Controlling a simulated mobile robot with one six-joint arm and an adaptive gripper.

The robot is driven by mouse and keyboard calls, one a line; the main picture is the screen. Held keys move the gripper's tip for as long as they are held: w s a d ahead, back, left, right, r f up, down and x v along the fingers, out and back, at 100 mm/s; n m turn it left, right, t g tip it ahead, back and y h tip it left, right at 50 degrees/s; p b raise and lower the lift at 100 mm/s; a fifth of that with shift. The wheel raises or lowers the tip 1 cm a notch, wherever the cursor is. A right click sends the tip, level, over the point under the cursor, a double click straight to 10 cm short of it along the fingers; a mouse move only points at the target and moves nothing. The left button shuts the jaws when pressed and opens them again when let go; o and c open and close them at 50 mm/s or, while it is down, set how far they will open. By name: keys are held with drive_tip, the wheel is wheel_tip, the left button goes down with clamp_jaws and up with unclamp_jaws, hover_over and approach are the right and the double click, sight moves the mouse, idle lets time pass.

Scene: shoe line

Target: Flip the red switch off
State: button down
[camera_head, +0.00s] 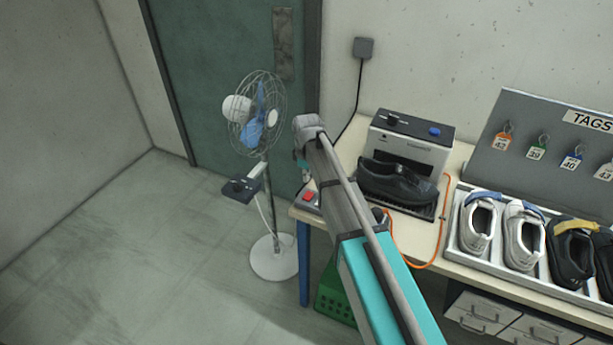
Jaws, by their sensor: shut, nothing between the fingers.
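A red switch (309,196) sits on a small grey box at the left end of the workbench. My arm reaches in from the lower right, and its wrist bends down above this end of the bench. My gripper (303,177) is small and partly hidden behind my arm. It points down, shut and empty, just above the red switch. I cannot tell whether its tips touch the switch. My arm hides the right side of the switch box.
A black shoe (397,182) rests at a grey machine (412,140) right of my arm. An orange cable (393,238) runs along the bench front. Several shoes stand in a white tray (462,243) at right. A fan (262,115) stands left of the bench.

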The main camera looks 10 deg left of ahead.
sight(306, 198)
drive_tip(key=shift+f+b, duration=3.85)
drive_tip(key=shift+f, duration=0.3)
drive_tip(key=shift+s, duration=0.1)
drive_tip(key=shift+s+f+t+b, duration=0.15)
drive_tip(key=shift+f+t+b, duration=0.15)
drive_tip(key=shift+f+b, duration=0.1)
drive_tip(key=shift+r, duration=0.2)
drive_tip(key=shift+r+p, duration=0.8)
drive_tip(key=shift+p, duration=0.2)
